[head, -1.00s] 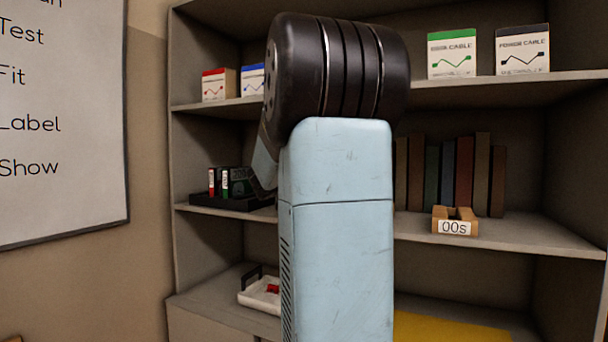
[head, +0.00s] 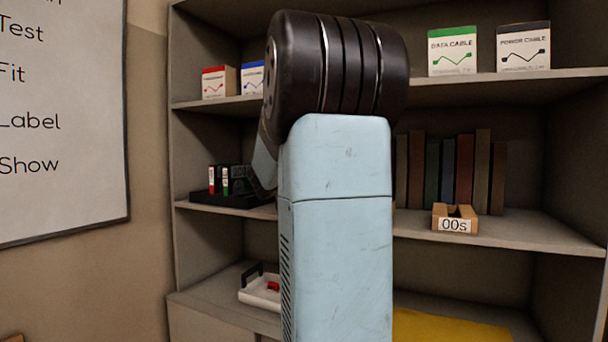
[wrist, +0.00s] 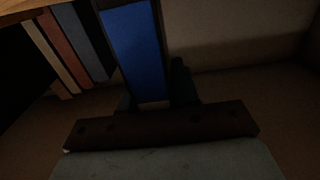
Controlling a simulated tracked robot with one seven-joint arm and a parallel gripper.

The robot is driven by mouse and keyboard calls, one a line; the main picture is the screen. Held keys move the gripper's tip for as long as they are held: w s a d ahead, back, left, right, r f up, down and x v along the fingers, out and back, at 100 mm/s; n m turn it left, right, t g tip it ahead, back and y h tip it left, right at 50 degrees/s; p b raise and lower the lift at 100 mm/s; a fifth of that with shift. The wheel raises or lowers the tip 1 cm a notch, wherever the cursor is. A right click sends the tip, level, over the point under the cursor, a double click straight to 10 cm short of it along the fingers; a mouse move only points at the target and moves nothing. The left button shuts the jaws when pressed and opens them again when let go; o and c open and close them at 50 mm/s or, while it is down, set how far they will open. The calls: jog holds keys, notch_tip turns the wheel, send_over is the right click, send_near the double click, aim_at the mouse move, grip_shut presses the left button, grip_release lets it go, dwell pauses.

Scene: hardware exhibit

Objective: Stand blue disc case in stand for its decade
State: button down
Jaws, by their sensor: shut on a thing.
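The blue disc case (wrist: 136,52) fills the upper middle of the wrist view, a blue face with dark edges. My gripper (wrist: 155,95) is shut on it, with one dark finger on each side. The case and gripper are hidden behind my arm in the head view. A light wooden stand labelled "00s" (head: 454,219) sits on the middle shelf, right of my arm, with an open slot and no case visible in it. I cannot tell whether the held case touches anything.
Upright books (head: 465,170) line the back of the middle shelf; several also show in the wrist view (wrist: 70,45). A white tray (head: 262,292) sits below. Shelf right of the stand is clear (head: 545,232).

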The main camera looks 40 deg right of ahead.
jog(key=shift+f, duration=0.1)
dwell(0.3)
jog(key=shift+f, duration=1.25)
jog(key=c, duration=0.8)
grip_release()
jog(key=shift+o, duration=0.2)
jog(key=v, duration=0.8)
